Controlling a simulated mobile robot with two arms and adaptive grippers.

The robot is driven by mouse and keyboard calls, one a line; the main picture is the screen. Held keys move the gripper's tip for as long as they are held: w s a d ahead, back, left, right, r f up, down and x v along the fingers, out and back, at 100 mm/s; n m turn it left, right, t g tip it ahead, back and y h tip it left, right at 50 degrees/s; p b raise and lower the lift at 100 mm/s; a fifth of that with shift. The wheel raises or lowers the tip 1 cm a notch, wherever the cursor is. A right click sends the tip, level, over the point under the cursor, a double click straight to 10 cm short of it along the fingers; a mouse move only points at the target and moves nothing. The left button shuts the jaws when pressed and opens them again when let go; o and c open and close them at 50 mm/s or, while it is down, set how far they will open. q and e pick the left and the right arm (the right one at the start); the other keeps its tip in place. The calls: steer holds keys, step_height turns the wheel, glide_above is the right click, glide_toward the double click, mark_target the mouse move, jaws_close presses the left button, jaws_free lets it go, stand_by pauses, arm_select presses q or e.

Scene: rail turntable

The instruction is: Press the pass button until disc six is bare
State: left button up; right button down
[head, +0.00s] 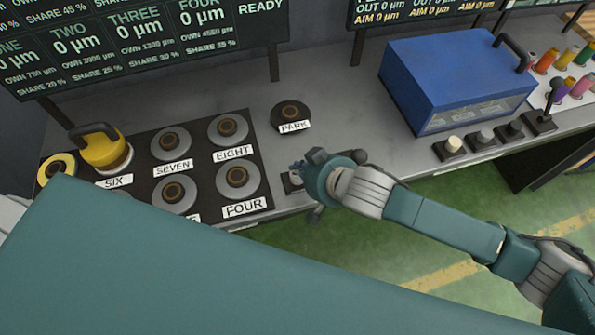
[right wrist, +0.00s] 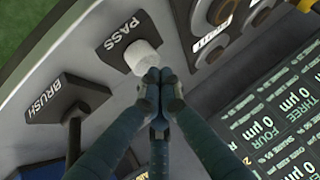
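The white round pass button (right wrist: 142,57) stands beside its PASS label in the right wrist view. My right gripper (right wrist: 160,76) has its fingertips together at the button's edge; I cannot tell whether they press it. In the head view the right gripper (head: 306,170) is over the small panel at the table's front edge and hides most of the button. Disc six is at the SIX label (head: 113,182), where a yellow block with a dark handle (head: 103,148) sits over the disc and hides its face. My left gripper does not show.
Discs SEVEN (head: 171,143), EIGHT (head: 228,129) and FOUR (head: 238,180) sit on the dark plate. The PARK spot (head: 291,113) is empty. A BRUSH lever (right wrist: 72,130) stands close to the right gripper. A blue box (head: 455,80) stands to the right.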

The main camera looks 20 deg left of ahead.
mark_target(298, 176)
steer(key=shift+f, duration=0.65)
stand_by(0.8)
steer(key=shift+r+p, duration=0.9)
steer(key=shift+r, duration=0.15)
step_height(298, 176, up, 5)
steer(key=p, duration=0.5)
stand_by(0.6)
